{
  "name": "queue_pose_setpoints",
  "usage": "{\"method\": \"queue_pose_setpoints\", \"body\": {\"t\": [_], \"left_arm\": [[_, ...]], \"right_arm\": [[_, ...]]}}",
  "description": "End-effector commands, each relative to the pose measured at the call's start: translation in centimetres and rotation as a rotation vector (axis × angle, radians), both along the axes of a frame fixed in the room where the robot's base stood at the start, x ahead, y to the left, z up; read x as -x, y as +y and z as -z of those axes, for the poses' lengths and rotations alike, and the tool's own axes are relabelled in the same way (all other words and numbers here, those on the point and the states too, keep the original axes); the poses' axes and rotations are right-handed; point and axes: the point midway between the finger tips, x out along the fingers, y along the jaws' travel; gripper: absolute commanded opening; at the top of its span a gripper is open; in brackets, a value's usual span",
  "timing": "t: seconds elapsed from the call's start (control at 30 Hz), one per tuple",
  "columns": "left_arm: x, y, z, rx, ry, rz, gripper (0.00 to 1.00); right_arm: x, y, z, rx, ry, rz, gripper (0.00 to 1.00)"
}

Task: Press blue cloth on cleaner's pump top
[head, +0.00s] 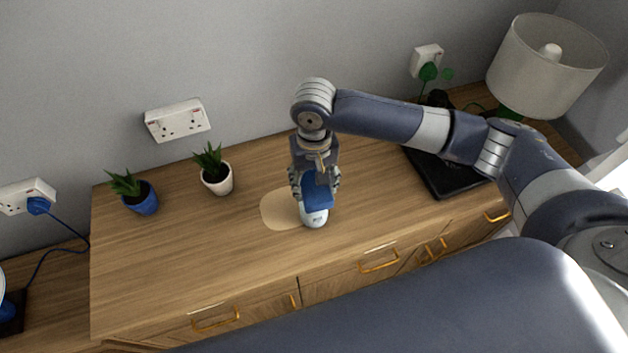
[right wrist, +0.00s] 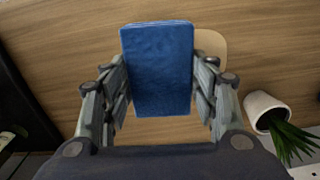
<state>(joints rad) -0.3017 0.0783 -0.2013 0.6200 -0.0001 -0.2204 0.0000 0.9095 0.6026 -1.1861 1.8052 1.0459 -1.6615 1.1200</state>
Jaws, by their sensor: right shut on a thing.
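The blue cloth (right wrist: 158,70) is a folded rectangular pad between the fingers of my right gripper (right wrist: 160,95), which is shut on it. In the head view the cloth (head: 317,193) sits directly over the white cleaner bottle (head: 314,217), under my right gripper (head: 315,182). The bottle stands upright on the wooden cabinet. Its pump top is hidden by the cloth and gripper, so I cannot tell whether the cloth touches it. My left gripper is not in view.
A pale round mat (head: 278,210) lies beside the bottle. A white-potted plant (head: 216,176) and a blue-potted plant (head: 141,199) stand to the left. A black tray (head: 445,180) and a lamp (head: 545,65) are to the right. The cabinet's front left is clear.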

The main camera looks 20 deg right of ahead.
Motion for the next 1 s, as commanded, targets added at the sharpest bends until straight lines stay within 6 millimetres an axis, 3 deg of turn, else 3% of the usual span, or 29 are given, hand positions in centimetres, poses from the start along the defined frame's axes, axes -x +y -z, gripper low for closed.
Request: {"method": "queue_pose_setpoints", "body": {"t": [1.0], "left_arm": [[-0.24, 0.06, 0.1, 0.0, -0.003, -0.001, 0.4]], "right_arm": [[0.0, 0.01, 0.87, 0.0, 0.0, 0.001, 0.35]]}}
